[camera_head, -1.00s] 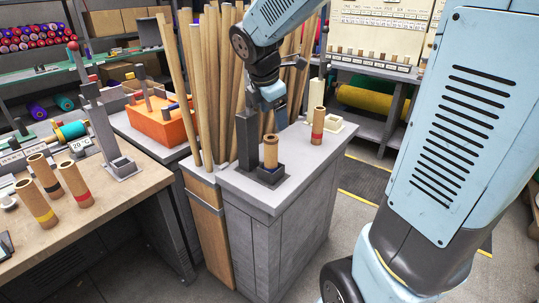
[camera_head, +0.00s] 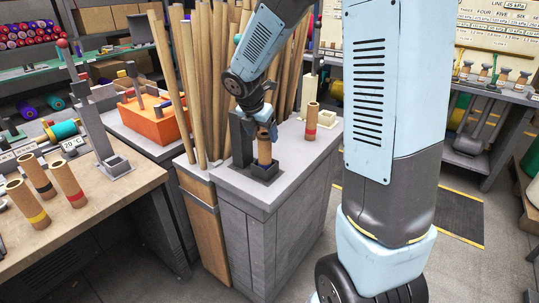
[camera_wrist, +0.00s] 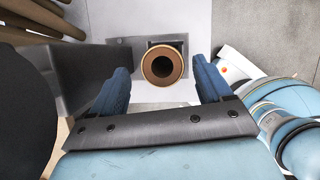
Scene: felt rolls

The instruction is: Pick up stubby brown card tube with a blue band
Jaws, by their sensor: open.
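A short brown card tube (camera_head: 264,153) stands upright in a dark square holder (camera_head: 247,171) on the grey cabinet top. No blue band can be made out on it now; its lower end is hidden in the holder. My gripper (camera_head: 265,131) is open right above the tube's top end. In the wrist view the tube (camera_wrist: 178,68) is seen end-on, its round hollow mouth between my two blue fingers (camera_wrist: 161,76). There are gaps on both sides, and no finger appears to touch it.
A dark post (camera_head: 241,138) rises beside the holder, close left of my gripper. A red-banded tube (camera_head: 311,120) stands at the right on the cabinet. Long poles (camera_head: 203,90) lean behind. Several banded tubes stand on the wooden bench (camera_head: 110,190).

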